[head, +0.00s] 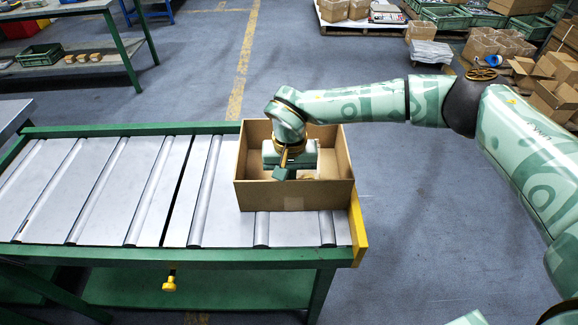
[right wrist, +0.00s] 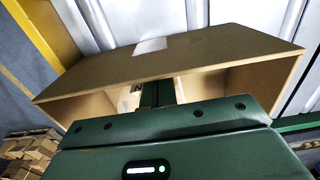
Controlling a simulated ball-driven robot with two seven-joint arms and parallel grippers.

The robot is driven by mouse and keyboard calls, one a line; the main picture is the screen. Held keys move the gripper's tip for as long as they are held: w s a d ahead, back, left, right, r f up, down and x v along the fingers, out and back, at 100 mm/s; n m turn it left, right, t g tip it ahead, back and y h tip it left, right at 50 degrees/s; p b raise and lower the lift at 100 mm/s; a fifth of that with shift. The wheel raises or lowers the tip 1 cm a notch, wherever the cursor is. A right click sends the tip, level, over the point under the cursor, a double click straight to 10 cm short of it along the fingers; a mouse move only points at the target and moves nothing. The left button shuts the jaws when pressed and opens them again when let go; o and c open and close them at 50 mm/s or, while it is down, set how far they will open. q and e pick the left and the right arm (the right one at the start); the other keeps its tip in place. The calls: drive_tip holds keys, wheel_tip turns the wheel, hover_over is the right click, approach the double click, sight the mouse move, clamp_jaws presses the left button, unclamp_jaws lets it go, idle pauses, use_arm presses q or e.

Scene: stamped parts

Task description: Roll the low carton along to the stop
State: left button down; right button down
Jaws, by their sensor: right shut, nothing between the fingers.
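The low carton (head: 296,195) is a brown open-topped box standing upright on the roller conveyor (head: 107,190), at its right end. The yellow stop (head: 358,230) is the end piece there. The carton's right side is close to the stop; I cannot tell whether they touch. My right gripper (head: 285,172) reaches down inside the carton, shut and with nothing held. In the right wrist view, its fingers (right wrist: 157,94) are close to the carton's wall (right wrist: 215,50); contact is not clear. My left gripper is not in view.
The rollers left of the carton are bare. A yellow knob (head: 169,283) sticks out below the conveyor's front rail. A workbench (head: 75,50) with a green crate (head: 40,55) stands at the back left. Boxes and crates (head: 495,45) stand at the back right, beyond open floor.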

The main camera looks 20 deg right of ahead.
drive_tip(key=shift+f, duration=1.25)
